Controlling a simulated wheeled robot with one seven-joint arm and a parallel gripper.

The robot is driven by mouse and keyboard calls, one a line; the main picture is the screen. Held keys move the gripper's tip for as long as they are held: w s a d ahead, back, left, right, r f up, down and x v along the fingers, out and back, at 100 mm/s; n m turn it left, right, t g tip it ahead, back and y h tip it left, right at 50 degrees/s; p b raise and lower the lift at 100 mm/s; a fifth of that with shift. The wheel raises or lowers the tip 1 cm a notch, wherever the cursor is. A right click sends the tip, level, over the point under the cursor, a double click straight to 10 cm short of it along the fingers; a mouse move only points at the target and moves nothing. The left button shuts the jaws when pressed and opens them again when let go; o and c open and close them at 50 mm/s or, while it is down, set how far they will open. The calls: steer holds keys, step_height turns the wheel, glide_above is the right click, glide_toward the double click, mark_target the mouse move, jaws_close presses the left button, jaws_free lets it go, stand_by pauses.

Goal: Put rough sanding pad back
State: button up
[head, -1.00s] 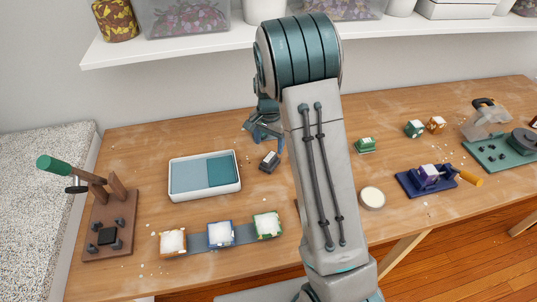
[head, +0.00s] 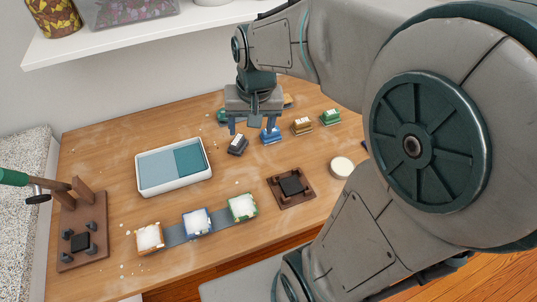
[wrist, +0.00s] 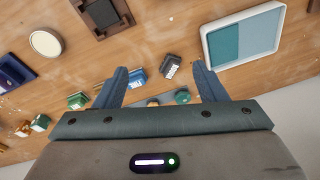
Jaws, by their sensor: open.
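Several small label-topped blocks lie mid-table: a dark grey one (head: 237,145), a blue one (head: 271,136), a brown-orange one (head: 302,126) and a green one (head: 330,117). I cannot tell which is the rough sanding pad. My gripper (head: 253,130) is open and empty, pointing down above the table near the dark and blue blocks. In the wrist view, my gripper (wrist: 160,72) has its fingers wide apart. The dark block (wrist: 171,66) shows between them and the blue block (wrist: 137,78) is close to the left finger.
A white tray with two blue-green sections (head: 174,188) stands left. Three white-filled molds, one of them blue (head: 197,222), line the front. A brown fixture with a dark square (head: 291,187) and a round pale disc (head: 341,167) are nearer right. A clamp stand (head: 80,240) is far left.

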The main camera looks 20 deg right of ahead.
steer(key=s+n+t, duration=0.1)
steer(key=s+n, duration=0.2)
steer(key=s, duration=0.7)
steer(key=shift+s+r+h, duration=0.15)
steer(key=shift+h, duration=0.15)
